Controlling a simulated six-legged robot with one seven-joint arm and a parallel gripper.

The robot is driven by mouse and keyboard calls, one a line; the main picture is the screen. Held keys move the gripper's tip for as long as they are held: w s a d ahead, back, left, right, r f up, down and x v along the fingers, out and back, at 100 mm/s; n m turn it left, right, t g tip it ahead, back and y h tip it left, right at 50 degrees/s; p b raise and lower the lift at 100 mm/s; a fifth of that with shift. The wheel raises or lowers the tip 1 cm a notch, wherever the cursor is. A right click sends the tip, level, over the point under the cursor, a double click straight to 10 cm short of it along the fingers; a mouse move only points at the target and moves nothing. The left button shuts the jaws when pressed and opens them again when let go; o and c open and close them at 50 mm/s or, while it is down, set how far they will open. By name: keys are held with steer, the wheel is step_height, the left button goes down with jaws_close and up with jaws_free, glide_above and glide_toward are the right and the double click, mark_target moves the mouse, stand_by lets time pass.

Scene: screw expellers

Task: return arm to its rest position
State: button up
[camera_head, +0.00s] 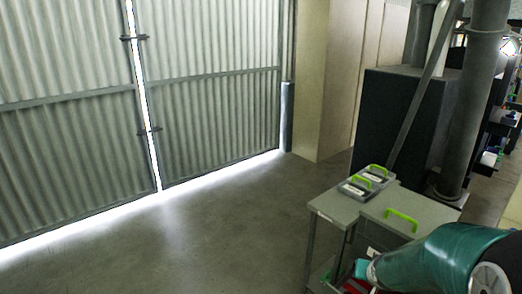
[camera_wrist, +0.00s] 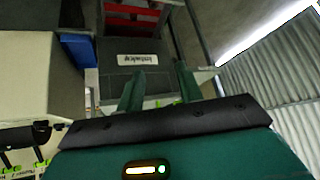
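My teal arm (camera_head: 430,258) reaches in from the lower right in the head view, low beside a small grey workbench. Its gripper end is small and partly hidden there. In the wrist view, my gripper (camera_wrist: 158,82) shows two green fingers standing apart with a gap between them. It is open, and nothing is seen held in it. A grey surface with a white label (camera_wrist: 138,59) lies beyond the fingertips.
The grey workbench (camera_head: 338,207) carries cases with green handles (camera_head: 369,177) near my arm. A dark cabinet (camera_head: 393,120) and a thick pipe (camera_head: 473,100) stand behind. Open floor (camera_head: 220,230) lies left, before a corrugated gate (camera_head: 210,90). Red bins (camera_wrist: 130,32) show in the wrist view.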

steer(key=s+a+r+n+y, duration=0.1)
steer(key=s+a+r+n, duration=0.1)
steer(key=s+a+r, duration=0.5)
steer(key=s+a+r+n+g+y, duration=0.1)
steer(key=s+a+r+n, duration=0.1)
steer(key=s+a+r, duration=0.5)
steer(key=s+r, duration=0.3)
steer(key=s, duration=0.4)
steer(key=shift+a+r+g, duration=0.2)
steer(key=shift+a+g, duration=0.05)
steer(key=shift+g, duration=0.05)
steer(key=shift+d, duration=0.15)
